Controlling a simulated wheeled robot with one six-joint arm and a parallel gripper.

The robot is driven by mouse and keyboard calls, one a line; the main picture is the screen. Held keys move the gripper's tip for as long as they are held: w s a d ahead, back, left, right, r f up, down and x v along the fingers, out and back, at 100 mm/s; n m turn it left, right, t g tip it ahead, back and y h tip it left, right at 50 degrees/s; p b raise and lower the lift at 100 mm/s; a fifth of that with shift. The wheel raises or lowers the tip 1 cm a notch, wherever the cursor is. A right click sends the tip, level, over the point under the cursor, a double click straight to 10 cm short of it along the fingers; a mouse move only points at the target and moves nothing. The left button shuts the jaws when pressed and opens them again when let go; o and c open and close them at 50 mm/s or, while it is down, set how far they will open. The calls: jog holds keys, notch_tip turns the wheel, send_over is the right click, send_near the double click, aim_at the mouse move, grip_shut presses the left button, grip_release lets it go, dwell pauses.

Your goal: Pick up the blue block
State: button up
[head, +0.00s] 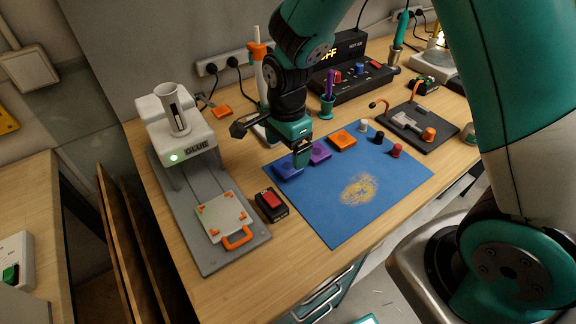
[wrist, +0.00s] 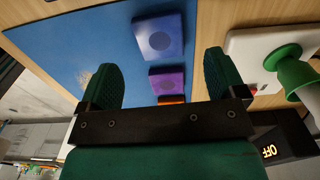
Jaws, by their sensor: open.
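The blue block (head: 286,170) lies flat near the upper left corner of the blue mat (head: 320,215). In the wrist view the blue block (wrist: 158,37) shows a round mark on its face, beyond the fingertips and roughly in line with the gap between them. My gripper (head: 300,160) is close above the blue block in the head view and partly covers it. In the wrist view my gripper (wrist: 160,72) has its two green fingers wide apart, with nothing held. I cannot tell the exact height above the block.
A purple block (head: 320,153) and an orange block (head: 342,139) lie beside it in a row. Small knobs, such as a red one (head: 396,150), stand along the mat's back right. A glue press (head: 178,125) and a red-buttoned box (head: 271,203) are left. The mat's front is clear.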

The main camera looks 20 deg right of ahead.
aim_at(285, 168)
jog(key=f, duration=0.1)
jog(key=f+p, duration=0.1)
jog(key=f, duration=0.3)
jog(key=shift+s+a+f, duration=0.1)
jog(key=shift+s+a, duration=0.05)
jog(key=shift+a, duration=0.2)
jog(key=shift+c, duration=0.2)
jog(key=c, duration=1)
